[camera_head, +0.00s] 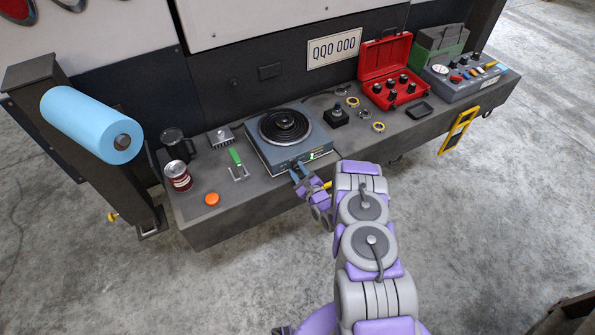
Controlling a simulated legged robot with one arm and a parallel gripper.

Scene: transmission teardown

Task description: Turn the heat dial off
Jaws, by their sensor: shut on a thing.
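A blue-grey hot plate (269,139) with a black coil burner (284,126) sits on the dark bench near its front edge. Its front face carries the controls and a small green spot at the right. My gripper (301,174) reaches up from the lower right, and its blue fingers are at the front face of the hot plate. They are closed around the place where the heat dial sits. The dial itself is mostly hidden by the fingers, so its setting cannot be read.
A green-handled fork (236,159), an orange cap (212,199), a can (178,175) and a dark mug (176,145) stand left on the bench (262,194). A black joystick-like part (336,117), an open red case (385,70) and a grey control box (464,77) are right.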

